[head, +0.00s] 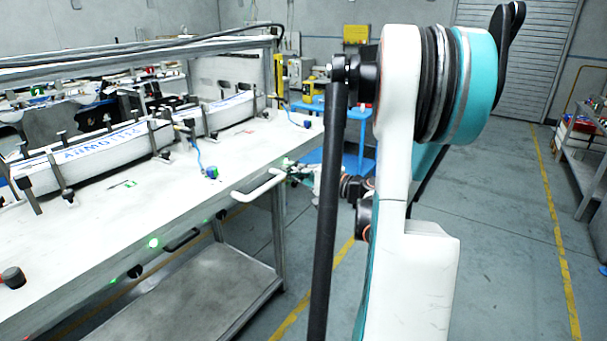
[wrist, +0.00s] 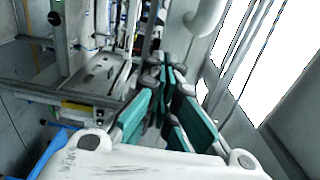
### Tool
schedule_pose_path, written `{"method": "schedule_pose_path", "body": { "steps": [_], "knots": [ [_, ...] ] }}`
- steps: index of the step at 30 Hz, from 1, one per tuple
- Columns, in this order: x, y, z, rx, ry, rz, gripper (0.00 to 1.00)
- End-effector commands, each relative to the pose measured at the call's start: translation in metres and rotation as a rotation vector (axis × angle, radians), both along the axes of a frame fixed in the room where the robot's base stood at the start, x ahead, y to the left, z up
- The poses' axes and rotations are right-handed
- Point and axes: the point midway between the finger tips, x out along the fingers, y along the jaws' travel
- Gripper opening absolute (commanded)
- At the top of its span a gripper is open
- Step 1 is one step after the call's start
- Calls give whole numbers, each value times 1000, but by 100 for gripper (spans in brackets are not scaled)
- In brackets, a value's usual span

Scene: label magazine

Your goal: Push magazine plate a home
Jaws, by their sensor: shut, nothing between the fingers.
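On the white bench stand two long white bodies with blue markings, a nearer one (head: 90,158) and a farther one (head: 222,115), with dark posts and clamps along them. I cannot tell which part is magazine plate a. My gripper (head: 292,170) is small and partly hidden in the head view, just off the bench's right end, close to a white handle (head: 262,186) on the bench edge. I cannot tell whether they touch. In the wrist view my gripper (wrist: 166,72) shows teal-padded fingers drawn together, with nothing between them.
The white bench top (head: 130,205) has a blue knob (head: 211,172) and a dark knob (head: 13,277) on it. A green light (head: 153,243) glows on its front edge. A blue cart (head: 345,150) stands behind my arm. The floor at right is open.

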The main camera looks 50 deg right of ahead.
Motion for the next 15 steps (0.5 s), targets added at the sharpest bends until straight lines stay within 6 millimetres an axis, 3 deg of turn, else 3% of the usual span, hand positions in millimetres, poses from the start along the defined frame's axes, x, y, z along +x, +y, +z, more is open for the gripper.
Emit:
{"method": "schedule_pose_path", "body": {
  "steps": [15],
  "knots": [
    [145,13,1,1,-1,5,0]
  ]
}}
